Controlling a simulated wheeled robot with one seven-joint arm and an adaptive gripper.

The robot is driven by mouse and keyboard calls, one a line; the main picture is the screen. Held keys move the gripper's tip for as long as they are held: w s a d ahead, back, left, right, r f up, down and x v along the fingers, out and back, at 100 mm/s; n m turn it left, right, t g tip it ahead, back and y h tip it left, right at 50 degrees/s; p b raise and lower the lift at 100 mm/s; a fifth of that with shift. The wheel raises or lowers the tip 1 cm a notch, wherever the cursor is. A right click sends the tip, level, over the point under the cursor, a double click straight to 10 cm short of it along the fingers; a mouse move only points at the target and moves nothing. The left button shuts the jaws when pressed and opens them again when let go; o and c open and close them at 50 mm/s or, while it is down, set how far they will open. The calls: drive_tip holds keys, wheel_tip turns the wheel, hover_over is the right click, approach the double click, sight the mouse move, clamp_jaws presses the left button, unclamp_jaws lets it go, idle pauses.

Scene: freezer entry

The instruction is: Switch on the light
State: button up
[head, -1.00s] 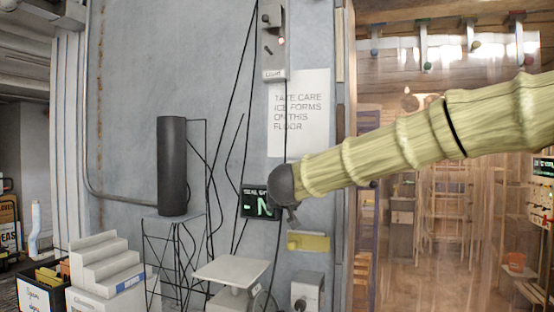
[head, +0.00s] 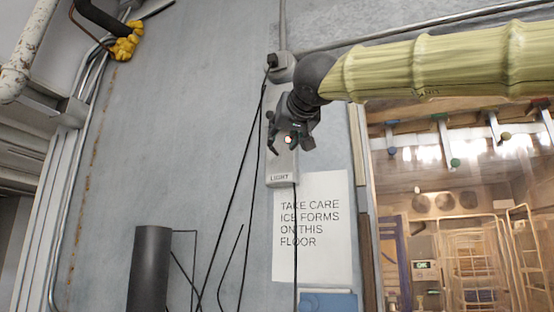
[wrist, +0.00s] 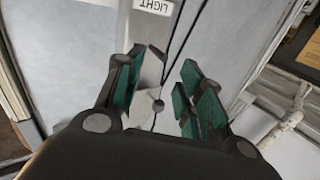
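The light switch box (head: 281,169) is a narrow grey box on the wall, with a "LIGHT" label (head: 279,178) at its lower end. A small red lamp (head: 288,139) glows on its face. My gripper (head: 290,147) is in front of the box, fingers pointing down, and covers much of its upper part. In the wrist view the fingers, with green pads, are apart (wrist: 162,98). A small round grey tip (wrist: 158,106), perhaps the switch lever, shows between them; I cannot tell whether they touch it. The label (wrist: 153,6) is at the top there.
A paper sign (head: 313,235) about ice on the floor hangs below the box. Black cables run down the wall beside it. A dark cylinder (head: 149,270) stands at lower left. A see-through doorway with racks (head: 475,255) is at right.

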sight(274, 151)
drive_tip(key=p+x, duration=0.2)
drive_tip(key=x, duration=0.7)
drive_tip(key=shift+w+r, duration=0.2)
drive_tip(key=shift+r, duration=0.2)
drive_tip(key=shift+w+a+f, duration=0.1)
drive_tip(key=c, duration=0.8)
